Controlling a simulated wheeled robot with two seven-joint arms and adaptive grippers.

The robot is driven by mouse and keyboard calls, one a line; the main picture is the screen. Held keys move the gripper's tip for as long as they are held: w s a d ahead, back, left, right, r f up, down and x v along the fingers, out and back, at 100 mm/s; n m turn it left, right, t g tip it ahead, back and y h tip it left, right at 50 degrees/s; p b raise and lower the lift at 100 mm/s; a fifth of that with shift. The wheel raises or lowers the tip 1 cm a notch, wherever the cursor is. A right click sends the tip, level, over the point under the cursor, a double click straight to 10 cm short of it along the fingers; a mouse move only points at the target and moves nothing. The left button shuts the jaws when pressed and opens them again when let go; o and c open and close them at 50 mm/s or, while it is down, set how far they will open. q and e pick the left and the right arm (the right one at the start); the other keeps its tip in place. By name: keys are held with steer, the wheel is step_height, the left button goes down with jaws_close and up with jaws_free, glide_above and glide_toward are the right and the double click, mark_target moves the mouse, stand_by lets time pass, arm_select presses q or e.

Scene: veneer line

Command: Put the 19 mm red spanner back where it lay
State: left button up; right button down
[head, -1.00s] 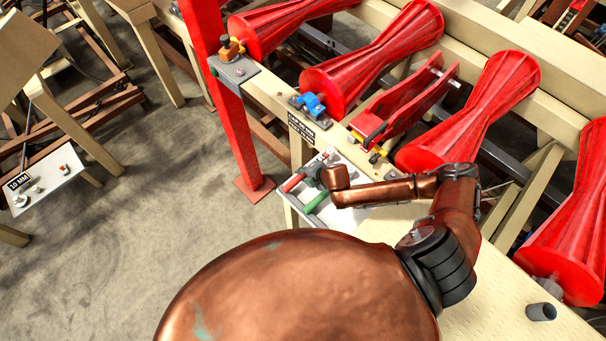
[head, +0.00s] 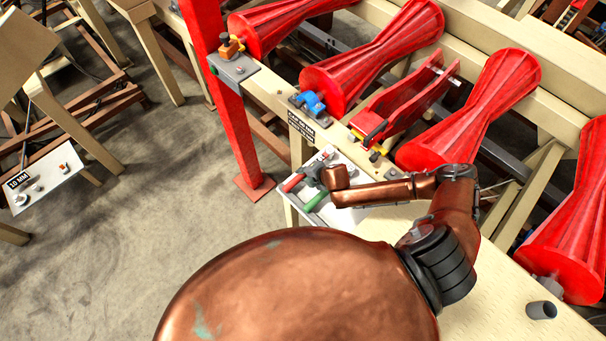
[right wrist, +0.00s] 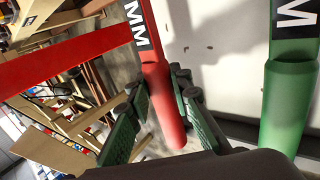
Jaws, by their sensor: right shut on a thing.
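The red spanner (right wrist: 158,78) has a black label ending in "MM"; its size number is out of sight. My right gripper (right wrist: 162,105) is shut on its red handle, with a green-padded finger on each side. In the head view the red handle (head: 292,183) sticks out left of my right gripper (head: 323,175), over or on a pale board (head: 349,213). Whether the spanner touches the board I cannot tell. A green spanner (right wrist: 290,105) is to its right, its handle (head: 316,201) nearer in the head view. My left gripper is not in view.
Red tapered rollers (head: 372,58) line the frame behind the board. A blue clamp-like part (head: 310,103) and a red-and-yellow part (head: 368,127) stand near its back edge. A red post (head: 232,110) rises at left. A grey cup (head: 541,310) stands at lower right.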

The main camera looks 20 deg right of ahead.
steer(key=c, duration=1.7)
jaws_free()
steer(key=shift+o, duration=0.2)
steer(key=shift+r, duration=0.1)
step_height(320, 180, up, 8)
steer(key=p, duration=0.8)
